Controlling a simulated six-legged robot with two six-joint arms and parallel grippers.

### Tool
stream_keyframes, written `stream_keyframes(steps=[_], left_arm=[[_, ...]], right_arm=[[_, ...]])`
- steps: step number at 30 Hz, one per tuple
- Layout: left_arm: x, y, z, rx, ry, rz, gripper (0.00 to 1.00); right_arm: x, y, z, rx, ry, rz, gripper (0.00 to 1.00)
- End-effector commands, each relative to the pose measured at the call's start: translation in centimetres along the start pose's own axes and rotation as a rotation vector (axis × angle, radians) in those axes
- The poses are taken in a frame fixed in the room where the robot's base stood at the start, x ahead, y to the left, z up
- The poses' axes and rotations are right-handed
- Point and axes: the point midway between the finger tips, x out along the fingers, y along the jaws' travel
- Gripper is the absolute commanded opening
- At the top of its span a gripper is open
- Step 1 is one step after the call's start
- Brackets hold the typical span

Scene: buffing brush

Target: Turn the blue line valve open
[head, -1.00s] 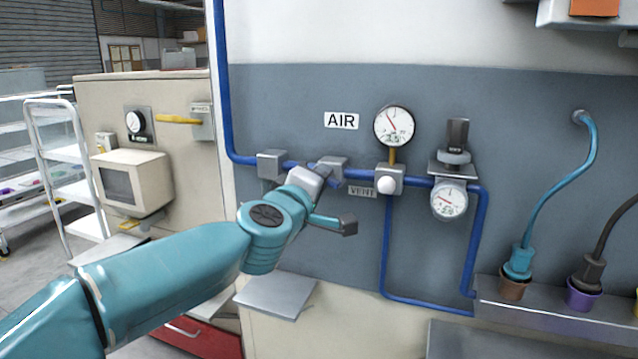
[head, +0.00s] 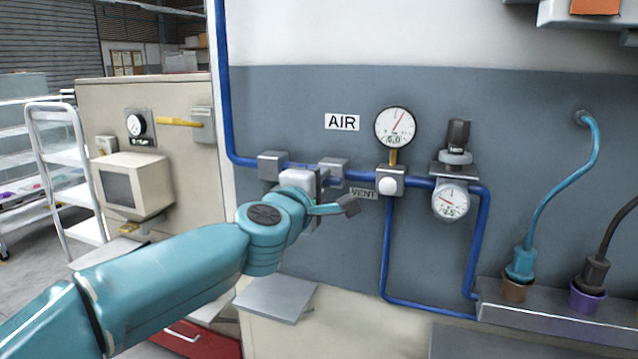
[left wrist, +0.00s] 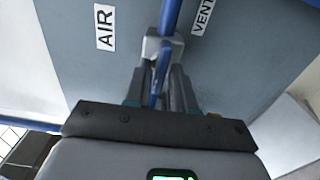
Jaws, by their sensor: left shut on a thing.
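The blue line (head: 222,90) comes down the wall and runs right through two grey blocks, the left one (head: 271,165) and the right one (head: 334,170). My left gripper (head: 317,185) is at the line between these blocks, and its wrist hides most of the valve in the head view. In the left wrist view, the fingers of my left gripper (left wrist: 160,85) are shut on a blue handle (left wrist: 157,78). The handle lies roughly along the line toward a grey block (left wrist: 160,46). My right gripper is not in view.
The AIR label (head: 342,122) and upper gauge (head: 395,127), with its needle tilted up and right, are above the line. A regulator with a lower gauge (head: 450,202) is to the right. A grey shelf (head: 275,298) juts out below my arm.

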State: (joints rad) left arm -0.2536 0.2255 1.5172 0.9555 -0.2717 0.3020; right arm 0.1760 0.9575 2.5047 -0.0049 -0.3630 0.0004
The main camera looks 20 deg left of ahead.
Motion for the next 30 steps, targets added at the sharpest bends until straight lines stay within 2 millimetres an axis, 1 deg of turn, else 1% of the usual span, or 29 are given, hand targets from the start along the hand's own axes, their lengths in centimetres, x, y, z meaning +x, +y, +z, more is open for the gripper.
stream_keyframes(steps=[5, 6, 7, 16, 20, 23, 30], left_arm=[[0.0, 0.0, 0.0, 0.0, -0.001, 0.0, 0.0], [0.0, 0.0, 0.0, 0.0, -0.001, 0.0, 0.3], [0.0, 0.0, 0.0, 0.0, 0.0, 0.0, 0.37], [-0.1, 0.0, 0.0, 0.001, 0.0, 0.001, 0.37], [-1.4, 0.0, 0.0, 0.0, 0.0, 0.002, 0.37], [-3.6, 0.0, 0.0, 0.0, -0.001, 0.003, 0.37], [-10.1, 0.2, 0.0, 0.0, -0.002, 0.003, 0.37]], right_arm=[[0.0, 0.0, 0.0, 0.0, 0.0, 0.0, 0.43], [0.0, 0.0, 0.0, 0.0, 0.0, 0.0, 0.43], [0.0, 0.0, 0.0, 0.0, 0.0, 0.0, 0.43], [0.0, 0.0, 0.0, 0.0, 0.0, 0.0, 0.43], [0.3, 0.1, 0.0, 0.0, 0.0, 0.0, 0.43], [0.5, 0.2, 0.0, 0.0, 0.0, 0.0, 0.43], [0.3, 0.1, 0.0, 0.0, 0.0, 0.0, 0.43]])
